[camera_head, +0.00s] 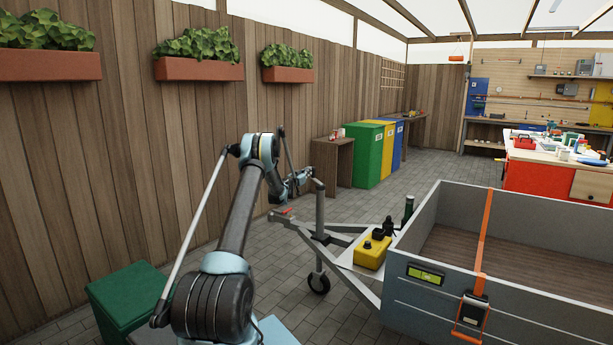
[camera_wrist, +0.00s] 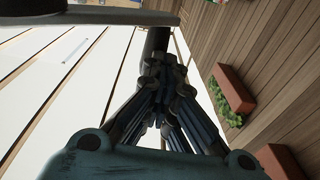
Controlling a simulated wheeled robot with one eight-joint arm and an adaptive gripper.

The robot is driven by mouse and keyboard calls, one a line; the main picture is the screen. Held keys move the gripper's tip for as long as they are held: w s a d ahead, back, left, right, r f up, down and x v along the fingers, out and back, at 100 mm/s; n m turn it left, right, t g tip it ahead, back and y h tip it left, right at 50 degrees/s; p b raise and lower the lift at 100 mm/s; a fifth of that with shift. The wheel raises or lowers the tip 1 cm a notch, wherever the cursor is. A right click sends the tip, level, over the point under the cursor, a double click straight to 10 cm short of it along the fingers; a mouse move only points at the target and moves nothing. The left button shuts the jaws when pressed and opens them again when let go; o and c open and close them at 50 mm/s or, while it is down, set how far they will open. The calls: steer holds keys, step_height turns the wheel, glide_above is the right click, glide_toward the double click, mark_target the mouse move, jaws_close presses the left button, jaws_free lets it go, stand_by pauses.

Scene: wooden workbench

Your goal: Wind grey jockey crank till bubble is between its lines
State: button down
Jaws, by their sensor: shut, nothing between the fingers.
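The jockey post (camera_head: 320,205) stands upright at the front of the trailer drawbar, with its small wheel (camera_head: 319,283) on the paving. My gripper (camera_head: 303,177) is at the post's top, and the crank is largely hidden there in the head view. In the wrist view my gripper (camera_wrist: 165,75) has its fingers together, just below a dark cylindrical grip (camera_wrist: 156,42) under a grey bar (camera_wrist: 95,18), likely the crank. I cannot tell whether they touch. A green level (camera_head: 426,275) is on the trailer's front wall; its bubble and lines are too small to place.
The grey trailer (camera_head: 400,300) fills the lower right, with an orange strap (camera_head: 484,230) over it. A yellow box (camera_head: 371,252) sits on the drawbar. A green box (camera_head: 130,295) stands at lower left. Paving beyond the drawbar is clear.

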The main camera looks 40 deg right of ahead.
steer(key=w+a+v, duration=0.1)
steer(key=w+v, duration=0.1)
steer(key=v, duration=1.1)
steer(key=shift+a, duration=0.35)
steer(key=shift+w, duration=0.15)
